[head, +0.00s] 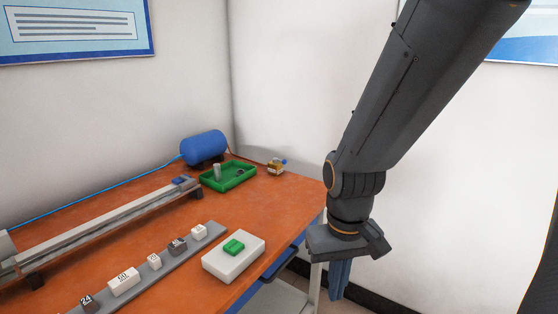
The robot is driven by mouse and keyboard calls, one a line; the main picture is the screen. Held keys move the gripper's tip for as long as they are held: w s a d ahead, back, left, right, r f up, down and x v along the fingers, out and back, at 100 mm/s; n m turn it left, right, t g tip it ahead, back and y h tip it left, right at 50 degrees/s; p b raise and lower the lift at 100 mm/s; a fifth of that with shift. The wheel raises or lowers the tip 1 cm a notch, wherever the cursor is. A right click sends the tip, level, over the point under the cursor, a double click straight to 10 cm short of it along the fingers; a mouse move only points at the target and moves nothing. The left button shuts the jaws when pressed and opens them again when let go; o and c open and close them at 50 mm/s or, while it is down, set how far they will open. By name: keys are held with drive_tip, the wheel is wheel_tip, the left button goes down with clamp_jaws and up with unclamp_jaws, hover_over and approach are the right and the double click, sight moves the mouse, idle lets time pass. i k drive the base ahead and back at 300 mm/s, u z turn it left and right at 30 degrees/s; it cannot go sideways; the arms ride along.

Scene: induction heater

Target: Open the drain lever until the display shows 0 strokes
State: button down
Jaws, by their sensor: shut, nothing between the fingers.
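No display with a stroke count can be read in the head view. My gripper (339,282) points down, off the table's right edge, to the right of and nearer than the brass fitting. Its blue fingers are shut and hold nothing.
On the orange table (130,215) are a green tray (229,176) with small parts, a long metal rail (110,222), a grey strip (140,275) with several numbered blocks, and a white box with a green button (234,247). Walls stand behind.

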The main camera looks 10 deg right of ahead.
sight(274, 159)
drive_tip(key=k, duration=0.6)
drive_tip(key=z, duration=0.7)
drive_tip(key=i, duration=1.65)
drive_tip(key=u, duration=0.7)
